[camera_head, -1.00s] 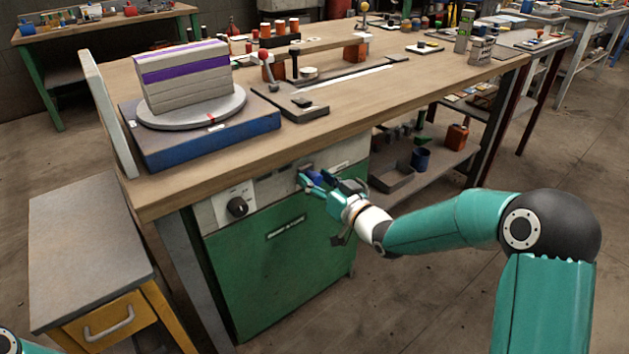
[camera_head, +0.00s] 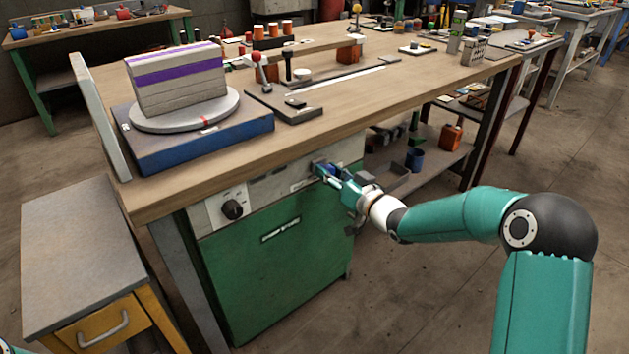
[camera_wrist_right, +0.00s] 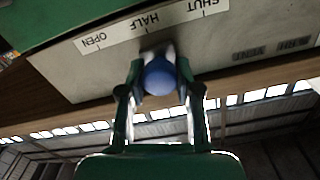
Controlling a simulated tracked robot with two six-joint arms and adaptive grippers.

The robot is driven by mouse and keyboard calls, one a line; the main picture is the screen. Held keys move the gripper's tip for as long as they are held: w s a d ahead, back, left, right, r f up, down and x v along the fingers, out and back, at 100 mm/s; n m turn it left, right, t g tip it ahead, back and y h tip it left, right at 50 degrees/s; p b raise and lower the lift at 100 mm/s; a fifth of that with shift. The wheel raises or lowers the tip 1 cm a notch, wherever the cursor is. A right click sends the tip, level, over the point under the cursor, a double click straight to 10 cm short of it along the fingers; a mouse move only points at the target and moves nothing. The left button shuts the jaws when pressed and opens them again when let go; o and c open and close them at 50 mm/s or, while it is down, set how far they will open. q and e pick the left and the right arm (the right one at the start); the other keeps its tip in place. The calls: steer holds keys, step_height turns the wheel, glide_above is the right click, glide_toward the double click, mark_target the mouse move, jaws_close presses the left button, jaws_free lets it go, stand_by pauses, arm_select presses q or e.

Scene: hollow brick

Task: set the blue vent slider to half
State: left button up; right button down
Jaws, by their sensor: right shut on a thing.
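The blue vent slider knob (camera_wrist_right: 158,77) sits in a slot on the pale panel under the bench top. In the right wrist view it lies close to the HALF mark (camera_wrist_right: 152,19), between OPEN (camera_wrist_right: 89,43) and SHUT (camera_wrist_right: 208,6); the lettering is upside down. I cannot tell whether it lines up exactly, as fingers cover part of the slot. My right gripper (camera_head: 324,171) is shut on the knob, with a finger on each side, also in the wrist view (camera_wrist_right: 160,85). My left gripper is out of view.
A black dial (camera_head: 232,209) is left of the slider on the same panel, above a green cabinet door (camera_head: 270,275). A blue-based turntable (camera_head: 200,143) stands on the bench top. A grey side table (camera_head: 75,235) stands at left. Floor to the right is open.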

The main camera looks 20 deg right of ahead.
steer(key=shift+w+d, duration=0.1)
steer(key=shift+d, duration=0.15)
steer(key=c, duration=0.8)
jaws_free()
steer(key=shift+s+d, duration=0.1)
steer(key=shift+s, duration=0.2)
steer(key=v, duration=1.1)
steer(key=shift+s, duration=0.2)
